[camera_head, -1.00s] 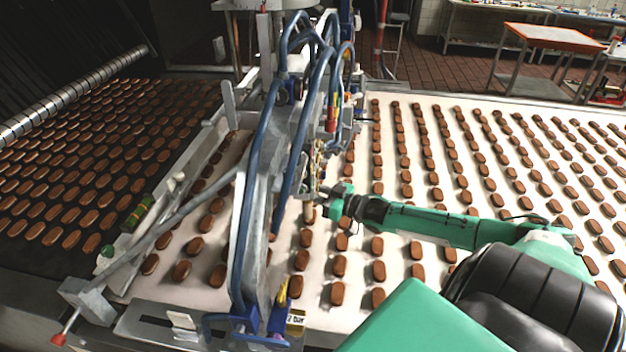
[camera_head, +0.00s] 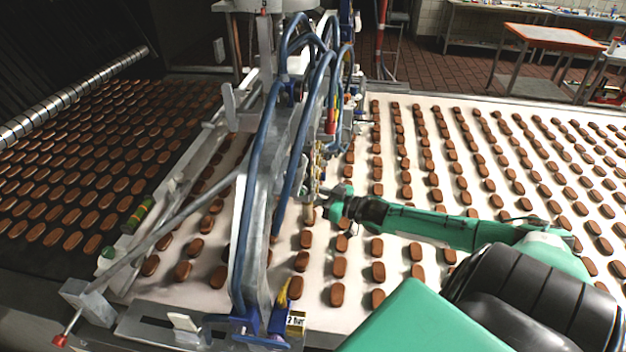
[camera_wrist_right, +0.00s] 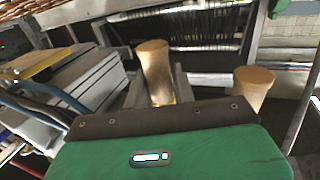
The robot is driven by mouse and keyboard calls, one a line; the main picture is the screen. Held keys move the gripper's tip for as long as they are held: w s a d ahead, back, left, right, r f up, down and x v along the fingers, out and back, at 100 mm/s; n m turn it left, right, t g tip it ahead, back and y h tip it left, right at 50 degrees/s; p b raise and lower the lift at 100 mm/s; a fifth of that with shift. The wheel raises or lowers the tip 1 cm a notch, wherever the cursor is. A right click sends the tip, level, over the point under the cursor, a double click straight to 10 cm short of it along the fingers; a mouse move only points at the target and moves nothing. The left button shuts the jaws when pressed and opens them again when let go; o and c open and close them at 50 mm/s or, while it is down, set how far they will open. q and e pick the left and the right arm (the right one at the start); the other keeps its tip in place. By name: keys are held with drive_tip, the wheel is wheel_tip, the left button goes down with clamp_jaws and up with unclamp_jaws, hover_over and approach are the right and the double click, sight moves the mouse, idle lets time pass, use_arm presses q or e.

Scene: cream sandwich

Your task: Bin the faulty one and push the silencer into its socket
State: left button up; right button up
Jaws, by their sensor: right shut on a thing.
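My right gripper (camera_head: 318,202) reaches in from the right to the near side of the depositing machine. It is shut on a tan, brass-coloured cylindrical silencer (camera_wrist_right: 153,68), which stands between the two fingers in the right wrist view. A second similar silencer (camera_wrist_right: 253,84) stands apart to the right in the wrist view. I cannot tell which is faulty, nor whether the held one sits in a socket; its lower end is hidden by the gripper. My left gripper is not in view. I see no clear bin.
The machine's metal beam (camera_head: 262,200) with blue hoses (camera_head: 318,85) stands close to my right gripper. Rows of brown biscuits cover the white belt (camera_head: 445,300) beneath my arm.

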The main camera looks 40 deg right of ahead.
drive_tip(key=shift+r+p, duration=1.3)
drive_tip(key=shift+r, duration=0.15)
drive_tip(key=o, duration=1)
drive_tip(key=shift+o, duration=0.2)
drive_tip(key=shift+f, duration=0.1)
drive_tip(key=shift+s+d+f, duration=0.1)
drive_tip(key=shift+s+d, duration=0.1)
drive_tip(key=shift+s, duration=0.35)
drive_tip(key=b+v, duration=0.1)
drive_tip(key=v, duration=1.1)
drive_tip(key=shift+s+b, duration=0.25)
drive_tip(key=shift+b, duration=0.1)
drive_tip(key=shift+d, duration=0.15)
